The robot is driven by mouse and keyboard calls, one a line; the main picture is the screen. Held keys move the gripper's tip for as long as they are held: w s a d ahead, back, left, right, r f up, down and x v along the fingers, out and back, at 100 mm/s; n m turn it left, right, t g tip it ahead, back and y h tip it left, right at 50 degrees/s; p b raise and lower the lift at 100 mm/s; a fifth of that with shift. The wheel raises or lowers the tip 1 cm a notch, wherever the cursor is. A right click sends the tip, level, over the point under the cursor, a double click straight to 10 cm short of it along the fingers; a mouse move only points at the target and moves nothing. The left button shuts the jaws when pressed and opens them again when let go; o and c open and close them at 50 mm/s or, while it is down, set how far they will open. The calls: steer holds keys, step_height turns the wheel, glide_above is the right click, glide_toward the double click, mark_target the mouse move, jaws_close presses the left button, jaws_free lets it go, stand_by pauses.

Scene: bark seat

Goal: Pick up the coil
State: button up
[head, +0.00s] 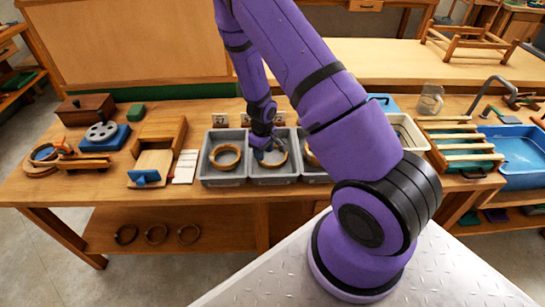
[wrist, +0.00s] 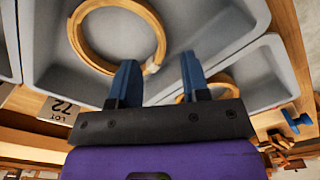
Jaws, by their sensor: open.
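Three grey trays stand side by side on the bench, each with a tan ring-shaped coil. In the head view my gripper (head: 268,150) is down over the middle tray (head: 275,181), at its coil (head: 284,160). In the wrist view my gripper (wrist: 160,64) is open, with its two blue fingers apart. The coil (wrist: 161,40) lies in the tray just beyond the fingertips, and its pale tie (wrist: 152,66) shows between them. I cannot tell whether the fingers touch it. The left tray's coil (head: 225,166) is clear of me. My arm partly hides the right tray's coil (head: 309,158).
Tray walls (wrist: 225,45) rise close around the fingers. A card reading LOT 72 (wrist: 60,110) is beside the tray.

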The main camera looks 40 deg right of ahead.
mark_target(264, 162)
steer(key=shift+s+f, duration=0.15)
steer(key=shift+f, duration=2.55)
jaws_close()
